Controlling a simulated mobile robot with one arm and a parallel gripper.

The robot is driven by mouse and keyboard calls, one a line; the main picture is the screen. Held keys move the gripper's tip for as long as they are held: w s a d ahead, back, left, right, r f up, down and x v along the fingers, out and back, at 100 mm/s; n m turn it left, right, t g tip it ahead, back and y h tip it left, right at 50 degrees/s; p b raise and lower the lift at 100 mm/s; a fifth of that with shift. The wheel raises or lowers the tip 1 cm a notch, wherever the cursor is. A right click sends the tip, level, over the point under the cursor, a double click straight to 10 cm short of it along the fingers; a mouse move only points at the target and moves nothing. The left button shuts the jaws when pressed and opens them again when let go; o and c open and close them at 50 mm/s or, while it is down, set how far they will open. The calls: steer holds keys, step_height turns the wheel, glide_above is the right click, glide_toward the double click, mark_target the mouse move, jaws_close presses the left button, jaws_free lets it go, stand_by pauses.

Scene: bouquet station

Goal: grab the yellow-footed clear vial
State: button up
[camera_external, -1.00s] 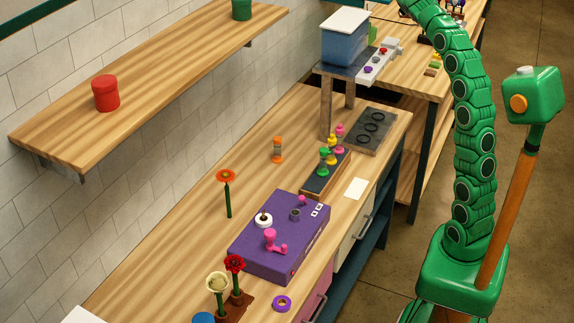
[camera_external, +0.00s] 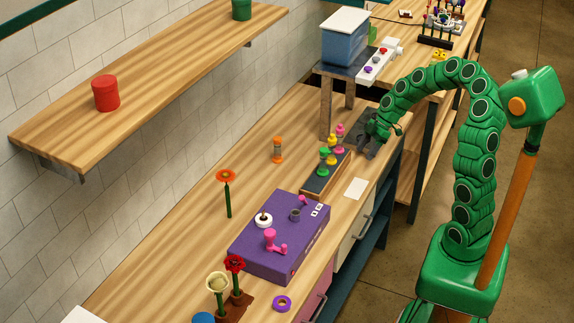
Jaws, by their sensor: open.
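The yellow-footed clear vial (camera_external: 332,149) stands upright in the dark wooden-sided rack (camera_external: 313,187), between a green vial (camera_external: 323,163) in front and a pink vial (camera_external: 340,137) behind. Its middle is small and partly overlapped by its neighbours. My gripper (camera_external: 371,145) is at the end of my green arm, low over the dark plate to the right of the rack. It is open and apart from the vials. The fingers are small and dark against the plate, so their exact height is hard to tell.
An orange vial (camera_external: 277,150) stands alone left of the rack. A purple box (camera_external: 283,238) with pink levers sits in front, and a white card (camera_external: 356,188) lies to the right. A blue bin (camera_external: 343,47) on a raised stand is behind.

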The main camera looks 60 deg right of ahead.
steer(key=w+a+r+m+t+y, duration=0.2)
steer(key=a+r+t, duration=0.1)
steer(key=a, duration=0.2)
steer(key=m+t, duration=0.1)
steer(key=t, duration=0.3)
glide_toward(332, 141)
step_height(332, 141, down, 2)
steer(key=w, duration=0.2)
steer(key=shift+x, duration=3.95)
steer(key=shift+f, duration=0.1)
jaws_close()
